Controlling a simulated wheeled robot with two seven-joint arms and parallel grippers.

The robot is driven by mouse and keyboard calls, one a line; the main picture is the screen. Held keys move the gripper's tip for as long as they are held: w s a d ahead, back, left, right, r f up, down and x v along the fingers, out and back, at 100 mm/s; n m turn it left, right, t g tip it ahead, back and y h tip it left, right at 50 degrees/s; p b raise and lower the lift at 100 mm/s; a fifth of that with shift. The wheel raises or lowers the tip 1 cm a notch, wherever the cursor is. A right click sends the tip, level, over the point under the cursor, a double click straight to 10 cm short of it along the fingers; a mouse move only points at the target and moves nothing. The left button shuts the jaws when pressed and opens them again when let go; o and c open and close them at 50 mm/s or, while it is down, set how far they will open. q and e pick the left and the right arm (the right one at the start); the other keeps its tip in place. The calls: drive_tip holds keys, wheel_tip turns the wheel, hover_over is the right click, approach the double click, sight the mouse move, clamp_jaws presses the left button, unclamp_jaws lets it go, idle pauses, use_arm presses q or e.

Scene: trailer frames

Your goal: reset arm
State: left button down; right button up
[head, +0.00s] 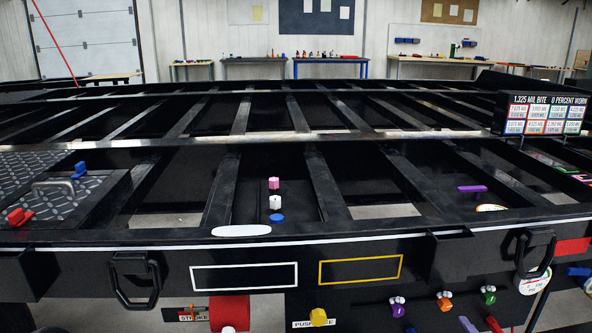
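Neither of my grippers shows in the head view, and no part of my arms can be made out. A large black trailer frame (330,236) fills most of the view, with long beams and crossbars running back from its front rail.
Black loop handles (154,287) hang on the front rail at left and right. A display board (541,114) stands at right. Pink, white and blue pieces (274,184) sit mid-frame. Coloured knobs (444,301) show below the rail. Workbenches (338,67) line the back wall.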

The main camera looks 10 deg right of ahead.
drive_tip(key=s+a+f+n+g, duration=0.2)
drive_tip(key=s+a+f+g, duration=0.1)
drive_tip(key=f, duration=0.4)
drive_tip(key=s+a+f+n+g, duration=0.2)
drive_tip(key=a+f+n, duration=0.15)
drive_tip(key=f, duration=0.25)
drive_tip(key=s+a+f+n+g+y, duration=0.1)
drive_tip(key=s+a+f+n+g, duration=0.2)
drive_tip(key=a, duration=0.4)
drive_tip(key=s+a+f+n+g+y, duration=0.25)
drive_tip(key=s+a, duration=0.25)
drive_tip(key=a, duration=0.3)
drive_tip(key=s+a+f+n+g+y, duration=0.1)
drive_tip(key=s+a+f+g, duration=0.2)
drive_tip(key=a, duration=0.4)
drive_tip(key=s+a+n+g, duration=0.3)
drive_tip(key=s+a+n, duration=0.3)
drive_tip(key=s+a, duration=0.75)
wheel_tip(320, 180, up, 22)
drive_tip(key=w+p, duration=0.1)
drive_tip(key=p, duration=2)
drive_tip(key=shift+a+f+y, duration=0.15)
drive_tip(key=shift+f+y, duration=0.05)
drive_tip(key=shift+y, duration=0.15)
